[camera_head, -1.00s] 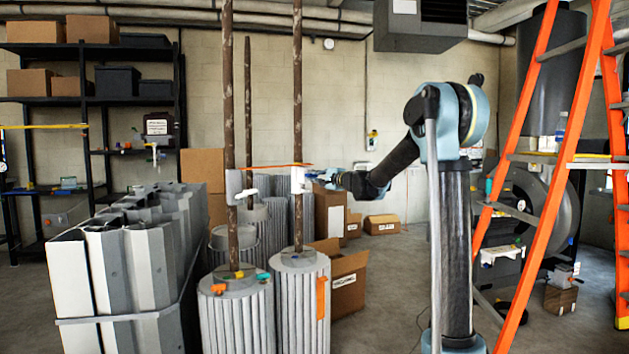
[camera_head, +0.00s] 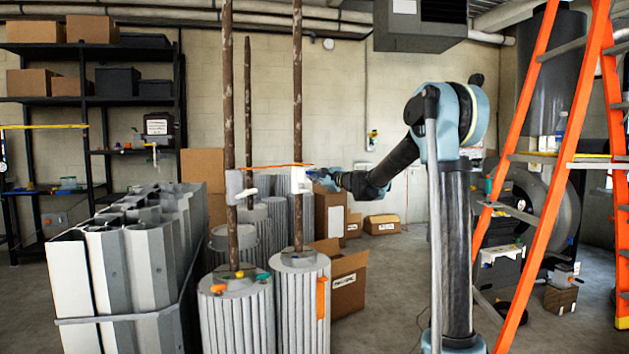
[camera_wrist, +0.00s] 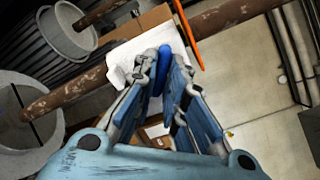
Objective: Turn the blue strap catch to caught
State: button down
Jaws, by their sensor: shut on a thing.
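The blue strap catch (camera_wrist: 165,52) shows in the wrist view as a small rounded blue bar against a white block (camera_wrist: 124,62). My gripper (camera_wrist: 165,68) is closed around the catch, a blue-padded finger on each side. The lower part of the catch is hidden between the fingers. In the head view my gripper (camera_head: 318,180) is at the right side of the white block (camera_head: 298,181) on the right-hand rusty pole (camera_head: 298,90). The catch itself is too small to make out there. An orange strap (camera_head: 270,166) runs between the poles and also shows in the wrist view (camera_wrist: 187,32).
A second white block (camera_head: 234,187) is on the left pole. Ribbed grey cylinders (camera_head: 300,300) stand below, with an open cardboard box (camera_head: 345,280) beside them. An orange ladder (camera_head: 545,180) stands at the right. The floor between the box and my column is clear.

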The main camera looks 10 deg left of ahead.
jog(key=shift+s+m, duration=0.1)
jog(key=shift+m, duration=0.5)
jog(key=m, duration=0.4)
jog(key=shift+a+m, duration=0.15)
jog(key=shift+m, duration=0.15)
jog(key=m, duration=0.4)
jog(key=shift+s, duration=0.1)
jog(key=c, duration=1.5)
grip_release()
jog(key=shift+a, duration=0.1)
